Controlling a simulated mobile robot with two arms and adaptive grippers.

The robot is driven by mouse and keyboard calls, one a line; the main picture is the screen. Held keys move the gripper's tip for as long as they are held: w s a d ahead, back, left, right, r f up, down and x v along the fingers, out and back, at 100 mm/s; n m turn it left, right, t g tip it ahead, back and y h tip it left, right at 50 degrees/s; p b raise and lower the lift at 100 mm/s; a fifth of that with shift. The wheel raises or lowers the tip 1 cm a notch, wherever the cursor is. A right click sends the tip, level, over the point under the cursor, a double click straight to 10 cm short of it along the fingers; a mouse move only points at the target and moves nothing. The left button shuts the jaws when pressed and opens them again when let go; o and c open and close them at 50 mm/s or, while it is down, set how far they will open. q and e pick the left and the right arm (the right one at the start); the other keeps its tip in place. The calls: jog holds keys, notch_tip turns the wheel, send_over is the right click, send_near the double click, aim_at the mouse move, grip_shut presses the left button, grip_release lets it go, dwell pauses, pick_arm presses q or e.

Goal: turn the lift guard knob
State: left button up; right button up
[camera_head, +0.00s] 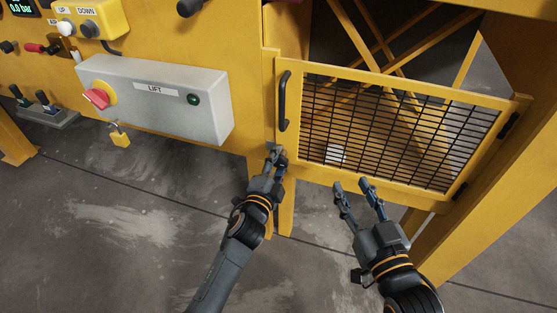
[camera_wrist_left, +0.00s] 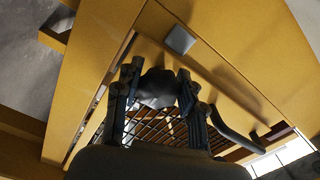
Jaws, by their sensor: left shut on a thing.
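The lift guard is a yellow-framed door with black wire mesh (camera_head: 400,130) and a black handle (camera_head: 284,100) on its left side. My left gripper (camera_head: 274,156) is at the lower left corner of the guard. In the left wrist view its fingers (camera_wrist_left: 157,92) are shut on a dark grey knob (camera_wrist_left: 158,86), which sits between them in front of the guard. In the head view the fingers mostly hide the knob. My right gripper (camera_head: 352,184) is open and empty, just below the guard's bottom edge.
A grey LIFT box (camera_head: 165,105) with a red switch (camera_head: 97,98) and a green button is on the panel at left. A yellow padlock (camera_head: 120,138) hangs below it. Yellow frame posts stand on both sides of the guard. The concrete floor (camera_head: 130,220) is clear.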

pick_arm(q)
jog(key=o, duration=1.2)
jog(key=shift+s, duration=0.1)
jog(key=v, duration=1.2)
